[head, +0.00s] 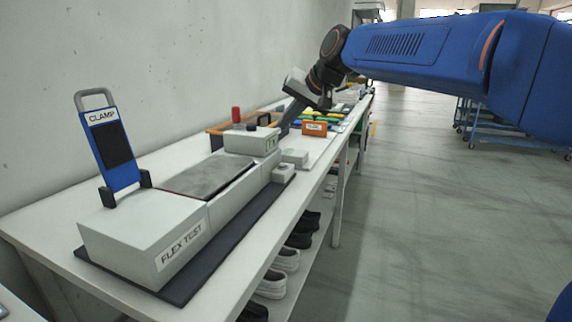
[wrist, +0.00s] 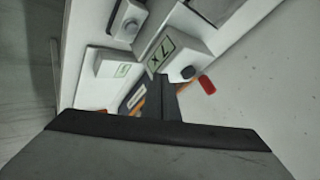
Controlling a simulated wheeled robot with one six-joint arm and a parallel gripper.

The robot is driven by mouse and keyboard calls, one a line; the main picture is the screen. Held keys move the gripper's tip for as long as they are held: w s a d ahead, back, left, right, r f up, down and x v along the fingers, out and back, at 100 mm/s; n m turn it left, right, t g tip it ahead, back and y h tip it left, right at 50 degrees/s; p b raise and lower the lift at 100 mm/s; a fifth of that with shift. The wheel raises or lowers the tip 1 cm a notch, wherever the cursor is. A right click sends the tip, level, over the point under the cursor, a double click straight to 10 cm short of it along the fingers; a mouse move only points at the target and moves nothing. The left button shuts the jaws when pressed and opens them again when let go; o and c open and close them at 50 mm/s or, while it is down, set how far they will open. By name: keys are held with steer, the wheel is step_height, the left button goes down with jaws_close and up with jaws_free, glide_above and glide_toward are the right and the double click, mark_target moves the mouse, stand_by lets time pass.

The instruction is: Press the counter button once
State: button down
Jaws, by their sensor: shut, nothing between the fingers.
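The grey flex test machine (head: 140,235) stands on the bench. At its far end is a light box (head: 240,141) with a green-marked label and a dark round knob (head: 251,126) on top. In the wrist view this box (wrist: 185,50) and knob (wrist: 188,73) lie just beyond my fingertips. A small block (head: 283,173) carries a round button, also seen in the wrist view (wrist: 131,28). A pale box (head: 294,157) with a green label stands beside it. I cannot tell which is the counter. My gripper (head: 284,129) is shut and empty, pointing down near the light box, contact unclear.
A blue clamp (head: 110,150) stands upright on the machine's near end. A red cylinder (head: 236,115) stands behind the light box. An orange-fronted bin (head: 314,128) and several coloured items lie farther along the bench.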

steer(key=shift+f, duration=0.1)
steer(key=shift+f, duration=4.3)
steer(key=shift+f, duration=0.2)
steer(key=shift+f, duration=0.25)
steer(key=shift+f, duration=0.5)
steer(key=shift+r, duration=0.95)
steer(key=shift+r, duration=2.5)
